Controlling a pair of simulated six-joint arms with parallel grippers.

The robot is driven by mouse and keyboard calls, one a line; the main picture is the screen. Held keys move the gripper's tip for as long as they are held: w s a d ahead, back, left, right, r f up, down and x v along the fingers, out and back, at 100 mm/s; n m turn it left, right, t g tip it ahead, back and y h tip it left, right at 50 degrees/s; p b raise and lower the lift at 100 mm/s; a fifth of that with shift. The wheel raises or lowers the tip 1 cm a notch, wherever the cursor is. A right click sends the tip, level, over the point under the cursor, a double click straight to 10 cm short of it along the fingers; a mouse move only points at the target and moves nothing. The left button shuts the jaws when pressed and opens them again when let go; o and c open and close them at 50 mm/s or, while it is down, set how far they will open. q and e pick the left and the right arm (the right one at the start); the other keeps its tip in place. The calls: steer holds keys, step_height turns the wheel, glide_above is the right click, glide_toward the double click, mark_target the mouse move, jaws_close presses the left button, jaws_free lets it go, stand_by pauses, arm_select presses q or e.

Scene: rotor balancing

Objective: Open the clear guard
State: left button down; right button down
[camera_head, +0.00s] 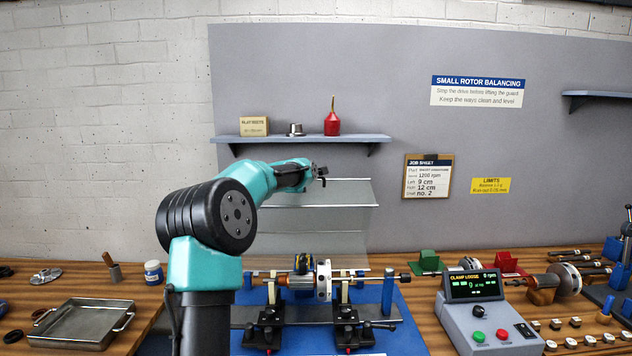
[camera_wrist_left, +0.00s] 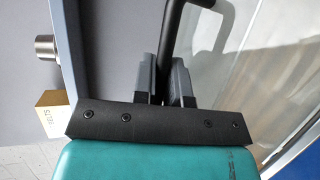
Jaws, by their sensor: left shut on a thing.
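The clear guard (camera_head: 325,220) stands raised, nearly upright, behind the rotor machine in the head view, its top edge just under the shelf. It also shows as a see-through panel at the right of the left wrist view (camera_wrist_left: 245,70). My left gripper (camera_head: 320,173) is at the guard's top edge. In the left wrist view its fingers (camera_wrist_left: 166,82) are shut on the guard's black handle (camera_wrist_left: 181,28). The rotor (camera_head: 322,281) lies across the balancing machine on the blue base (camera_head: 395,330), uncovered in front. My right gripper is out of view.
A wall shelf (camera_head: 355,138) holds a box (camera_head: 254,126), a small metal part (camera_head: 295,130) and a red oil can (camera_head: 332,122), close above my left gripper. A control box (camera_head: 487,318) reading "CLAMP LOOSE" stands right of the machine. A metal tray (camera_head: 82,326) lies at the left.

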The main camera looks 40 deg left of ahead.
arm_select(q)
steer(key=shift+w+a+f+g, duration=0.1)
steer(key=shift+w+a+g, duration=0.2)
steer(key=shift+w+a, duration=0.35)
steer(key=c, duration=1.2)
jaws_free()
steer(key=shift+s, duration=0.15)
steer(key=v, duration=1.7)
steer(key=shift+s+a, duration=0.1)
steer(key=shift+o, duration=0.2)
